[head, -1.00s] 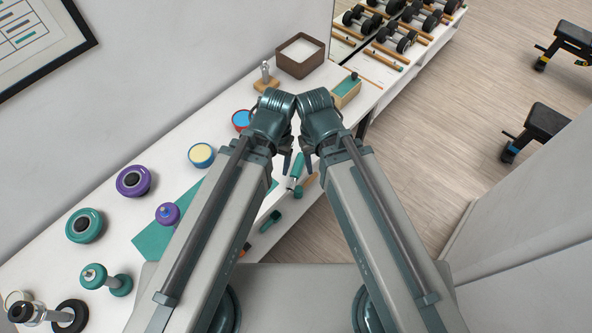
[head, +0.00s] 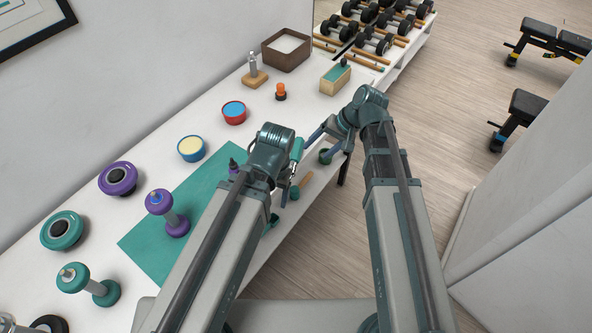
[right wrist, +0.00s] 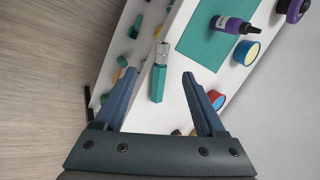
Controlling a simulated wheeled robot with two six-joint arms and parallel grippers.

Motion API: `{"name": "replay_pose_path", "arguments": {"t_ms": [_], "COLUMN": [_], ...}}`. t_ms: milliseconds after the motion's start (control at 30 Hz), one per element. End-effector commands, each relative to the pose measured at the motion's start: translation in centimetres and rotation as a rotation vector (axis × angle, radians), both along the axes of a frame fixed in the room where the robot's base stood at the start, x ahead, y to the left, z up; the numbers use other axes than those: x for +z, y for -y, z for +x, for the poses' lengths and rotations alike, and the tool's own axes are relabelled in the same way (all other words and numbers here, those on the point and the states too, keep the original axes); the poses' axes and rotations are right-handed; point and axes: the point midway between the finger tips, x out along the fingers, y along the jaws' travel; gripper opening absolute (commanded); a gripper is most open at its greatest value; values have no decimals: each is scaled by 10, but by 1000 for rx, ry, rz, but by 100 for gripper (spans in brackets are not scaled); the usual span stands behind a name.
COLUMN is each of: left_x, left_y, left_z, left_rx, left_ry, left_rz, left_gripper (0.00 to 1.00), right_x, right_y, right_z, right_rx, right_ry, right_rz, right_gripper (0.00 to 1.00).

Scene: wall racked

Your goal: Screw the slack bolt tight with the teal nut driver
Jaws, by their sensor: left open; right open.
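The teal nut driver (head: 298,147) lies at the front edge of the white table. It also shows in the right wrist view (right wrist: 158,82), its teal handle toward me and a clear silvery end beyond. My right gripper (head: 317,145) is open, its fingers on either side of the driver's line in the right wrist view (right wrist: 162,76), not closed on it. My left gripper (head: 284,187) is open near the table edge, partly hidden by its wrist. I cannot tell whether that is the slack bolt.
Blue (head: 190,150) and red (head: 234,114) tubs, a wooden box (head: 334,84) and a brown tray (head: 284,55) stand along the table. Small items lie on a lower shelf.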

Motion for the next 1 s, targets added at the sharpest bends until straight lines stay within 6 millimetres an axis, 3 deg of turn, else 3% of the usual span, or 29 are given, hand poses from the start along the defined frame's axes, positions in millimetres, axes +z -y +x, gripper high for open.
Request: {"name": "replay_pose_path", "arguments": {"t_ms": [367, 800, 1000], "left_x": [-12, -70, -79], "left_y": [0, 0, 0], "left_z": [0, 0, 0], "left_rx": [0, 0, 0], "left_ry": [0, 0, 0], "left_rz": [0, 0, 0], "left_gripper": [72, 72, 72], "right_x": [-10, -69, -77], "right_y": [-2, -33, -41], "right_z": [5, 12, 13], "right_rx": [-14, -11, -14], "right_ry": [2, 2, 2], "right_rz": [17, 15, 15], "right_gripper": [72, 72, 72]}}
